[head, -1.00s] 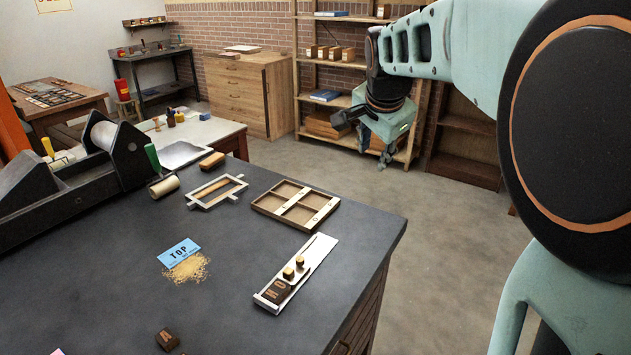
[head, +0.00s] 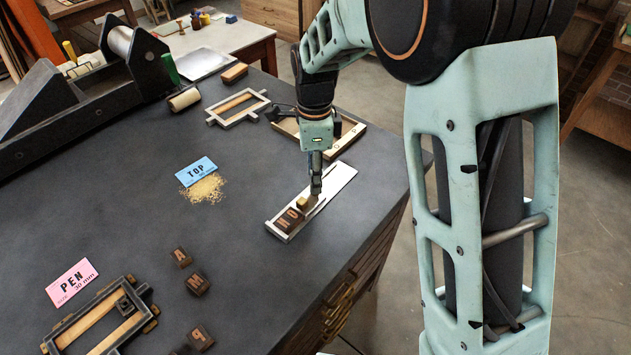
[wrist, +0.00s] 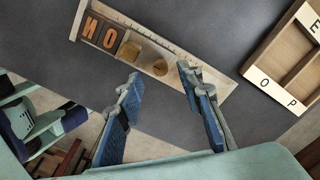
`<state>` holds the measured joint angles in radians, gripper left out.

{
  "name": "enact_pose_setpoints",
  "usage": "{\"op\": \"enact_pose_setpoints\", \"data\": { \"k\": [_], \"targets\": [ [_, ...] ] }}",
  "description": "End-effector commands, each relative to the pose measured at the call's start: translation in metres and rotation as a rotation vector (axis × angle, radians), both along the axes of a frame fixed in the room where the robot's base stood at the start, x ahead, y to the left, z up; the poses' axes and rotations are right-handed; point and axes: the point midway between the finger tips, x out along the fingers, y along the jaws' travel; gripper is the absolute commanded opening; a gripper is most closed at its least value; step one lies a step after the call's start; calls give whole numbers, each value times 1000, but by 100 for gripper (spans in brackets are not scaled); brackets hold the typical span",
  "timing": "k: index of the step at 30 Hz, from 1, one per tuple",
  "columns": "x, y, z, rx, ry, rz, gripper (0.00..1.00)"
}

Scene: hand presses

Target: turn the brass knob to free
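The composing stick (head: 341,178) lies near the bench's right edge, with dark type blocks (head: 289,218) at its near end. It also shows in the wrist view (wrist: 215,83), where the blocks read N and O. A round brass knob (wrist: 160,68) stands on it beside another brass piece (wrist: 131,51). A further brassy bit shows by the right fingertip; I cannot tell what it is. In the head view one brass knob (head: 303,203) shows just below my fingers. My gripper (head: 315,184) points down over the stick; in the wrist view my gripper (wrist: 159,80) is open, fingertips either side of the knob.
A divided wooden tray (head: 346,142) lies just behind the stick, partly hidden by my gripper. Loose type blocks (head: 197,283), a PEN card (head: 72,282) and a frame (head: 100,318) lie at the front left.

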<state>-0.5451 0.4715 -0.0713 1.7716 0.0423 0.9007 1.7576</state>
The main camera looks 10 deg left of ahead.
Motion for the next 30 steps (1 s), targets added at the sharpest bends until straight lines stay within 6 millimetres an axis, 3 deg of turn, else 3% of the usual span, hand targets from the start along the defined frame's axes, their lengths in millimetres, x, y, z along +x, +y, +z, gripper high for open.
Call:
{"op": "enact_pose_setpoints", "data": {
  "k": [7, 18, 27, 30],
  "targets": [
    [0, -1, -30, -1, 1, 0, 34],
    [0, -1, -35, 0, -1, 0, 33],
    [0, -1, -35, 0, -1, 0, 0],
    [0, -1, -35, 0, -1, 0, 0]
  ]
}}
